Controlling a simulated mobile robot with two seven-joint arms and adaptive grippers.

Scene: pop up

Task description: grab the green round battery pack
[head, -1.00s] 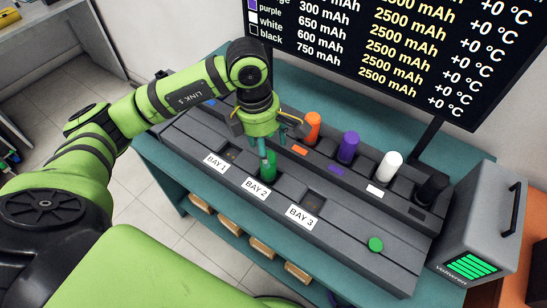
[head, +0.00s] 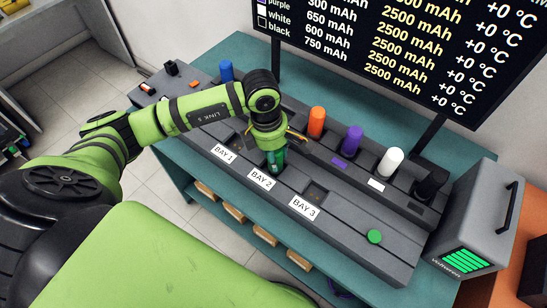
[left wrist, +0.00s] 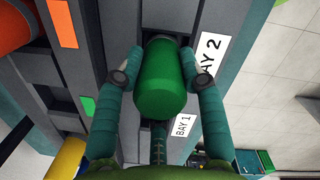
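The green round battery pack (head: 277,160) stands upright in the slot labelled BAY 2 on the grey bench unit. In the left wrist view, the green battery pack (left wrist: 165,85) fills the space between the two teal fingers of my left gripper (left wrist: 161,55). In the head view my left gripper (head: 275,150) is down over the pack and hides part of it. The fingers lie along both sides of the pack, very close to it. I cannot tell whether they press on it. My right gripper is not in view.
Blue (head: 226,71), orange (head: 317,122), purple (head: 352,139), white (head: 390,162) and black (head: 431,183) packs stand in the back row. A green button (head: 375,236) is at front right. A grey box (head: 478,215) stands right, with a screen (head: 400,50) behind.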

